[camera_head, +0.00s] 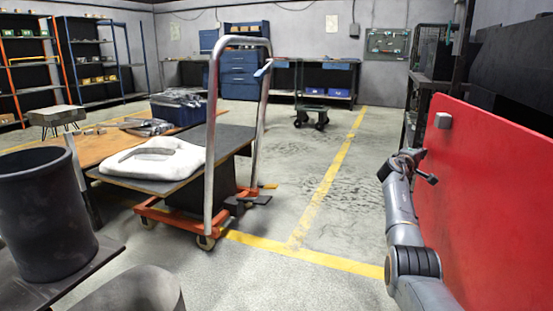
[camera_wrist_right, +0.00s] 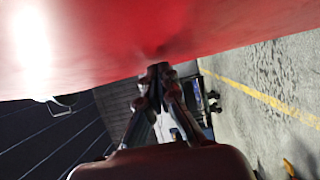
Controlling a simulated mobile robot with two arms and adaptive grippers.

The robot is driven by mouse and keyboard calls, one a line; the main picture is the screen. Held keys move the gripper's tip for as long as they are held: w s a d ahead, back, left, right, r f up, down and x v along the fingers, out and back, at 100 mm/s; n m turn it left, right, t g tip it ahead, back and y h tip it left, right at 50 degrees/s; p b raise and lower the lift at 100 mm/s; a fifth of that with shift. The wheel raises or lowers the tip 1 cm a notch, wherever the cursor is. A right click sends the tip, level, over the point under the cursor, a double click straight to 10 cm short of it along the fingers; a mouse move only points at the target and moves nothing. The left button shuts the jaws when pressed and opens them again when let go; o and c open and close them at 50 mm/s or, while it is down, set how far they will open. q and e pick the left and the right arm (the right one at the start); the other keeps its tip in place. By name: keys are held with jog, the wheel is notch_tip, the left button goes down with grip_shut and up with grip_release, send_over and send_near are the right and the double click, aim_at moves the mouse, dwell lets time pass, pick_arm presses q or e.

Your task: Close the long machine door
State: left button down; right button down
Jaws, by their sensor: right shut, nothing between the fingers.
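The long machine door is a large flat red panel (camera_head: 490,195) along the right side of the head view. A small grey block (camera_head: 443,120) sits near its upper far corner. My right gripper (camera_head: 425,165) is at the door's near face, below that block. In the right wrist view the red door (camera_wrist_right: 110,40) fills the top, and my shut, empty right gripper (camera_wrist_right: 158,72) points along its surface. I cannot tell if the fingertips touch the door. My left gripper is not in view.
A cart with an orange base (camera_head: 165,217) and tall metal handle stands left of centre, holding a white piece (camera_head: 160,160). A dark bin (camera_head: 45,210) is at near left. The marked floor (camera_head: 330,215) between cart and door is clear. Dark shelving (camera_head: 425,85) stands beyond the door.

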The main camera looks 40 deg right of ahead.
aim_at(438, 163)
jog(key=s+d, duration=0.5)
jog(key=s, duration=0.1)
jog(key=shift+d, duration=0.4)
jog(key=shift+a, duration=0.1)
jog(key=a, duration=0.4)
jog(key=s+a, duration=0.1)
jog(key=a, duration=0.6)
jog(key=shift+s+a, duration=0.35)
jog(key=shift+a, duration=0.05)
